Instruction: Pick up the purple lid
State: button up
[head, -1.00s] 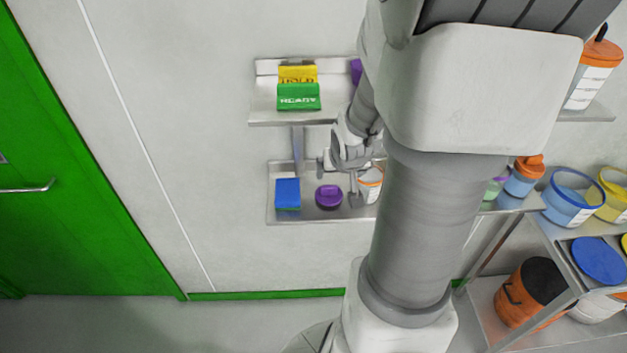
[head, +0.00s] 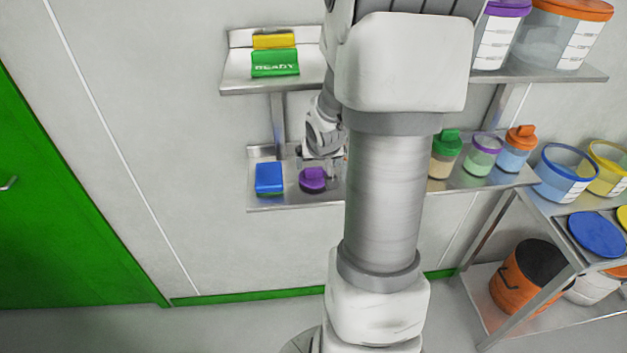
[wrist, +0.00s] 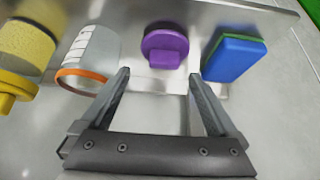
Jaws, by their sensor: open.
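The purple lid (head: 313,180) lies on the lower steel wall shelf, just right of a blue block. In the wrist view the purple lid (wrist: 165,47), a round disc with a raised grip, lies beyond the fingertips, roughly centred between them. My gripper (wrist: 158,78) is open and empty, with both fingers apart and not touching the lid. In the head view my gripper (head: 318,165) is close to the lid, and my arm hides part of the shelf to its right.
The blue block (wrist: 233,57) with a green layer stands right of the lid. Left of it are a clear container with an orange rim (wrist: 88,58) and a yellow-capped container (wrist: 22,50).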

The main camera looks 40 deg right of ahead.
aim_at(314, 169)
jog(key=x, duration=0.2)
jog(key=b+x, duration=0.1)
jog(key=shift+w+a+f, duration=0.25)
jog(key=shift+w+f, duration=0.05)
jog(key=shift+f, duration=0.1)
jog(key=shift+w+d+f+b, duration=0.2)
jog(key=shift+w+f+b, duration=0.05)
jog(key=shift+f+b, duration=0.15)
jog(key=shift+c, duration=0.3)
grip_shut()
jog(key=shift+r, duration=0.25)
